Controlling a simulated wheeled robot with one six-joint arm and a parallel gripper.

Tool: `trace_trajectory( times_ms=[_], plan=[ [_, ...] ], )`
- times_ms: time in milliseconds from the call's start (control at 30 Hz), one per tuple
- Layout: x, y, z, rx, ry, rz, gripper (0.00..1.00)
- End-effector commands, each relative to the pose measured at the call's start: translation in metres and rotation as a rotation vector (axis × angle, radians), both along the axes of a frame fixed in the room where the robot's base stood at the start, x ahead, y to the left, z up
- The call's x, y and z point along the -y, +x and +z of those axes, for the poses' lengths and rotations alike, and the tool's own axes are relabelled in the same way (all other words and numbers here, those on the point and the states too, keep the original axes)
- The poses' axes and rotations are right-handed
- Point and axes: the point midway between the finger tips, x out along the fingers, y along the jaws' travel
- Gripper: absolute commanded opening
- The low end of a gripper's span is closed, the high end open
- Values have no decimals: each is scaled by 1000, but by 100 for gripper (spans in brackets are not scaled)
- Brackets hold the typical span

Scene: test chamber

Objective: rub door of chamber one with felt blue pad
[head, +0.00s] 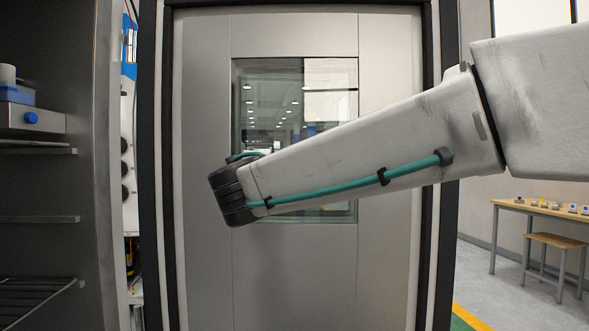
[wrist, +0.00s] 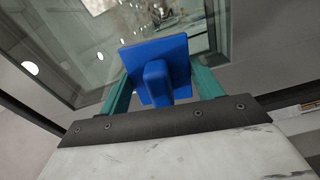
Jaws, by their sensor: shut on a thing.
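The chamber door (head: 390,270) is a grey metal panel in a dark frame, with a glass window (head: 270,95) in its middle. My arm reaches across the door in the head view and hides part of the window; my gripper is hidden there. In the wrist view my gripper (wrist: 158,95) has teal fingers shut on the grip of the blue pad (wrist: 160,62). The pad is a square blue plate with a block-shaped grip towards me. The door window (wrist: 80,35) shows beyond the pad. I cannot tell whether the pad touches the door.
An open metal cabinet with shelves (head: 40,219) stands close on the left. A wooden table (head: 530,207) and a stool (head: 556,241) stand at the back right. Floor is clear at the lower right, beside a yellow line (head: 472,317).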

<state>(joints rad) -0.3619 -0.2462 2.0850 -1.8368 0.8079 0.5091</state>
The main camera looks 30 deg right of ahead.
Motion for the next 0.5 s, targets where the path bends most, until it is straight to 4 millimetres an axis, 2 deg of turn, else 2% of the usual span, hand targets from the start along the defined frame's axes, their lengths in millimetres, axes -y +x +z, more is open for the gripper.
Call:
trace_trajectory(
  times_ms=[67, 267, 500],
  plan=[
    [-9, 6, 0, 1, 0, -14, 47],
    [3, 8, 8, 2, -1, -68, 47],
    [15, 29, 8, 1, 0, -70, 47]
  ],
)
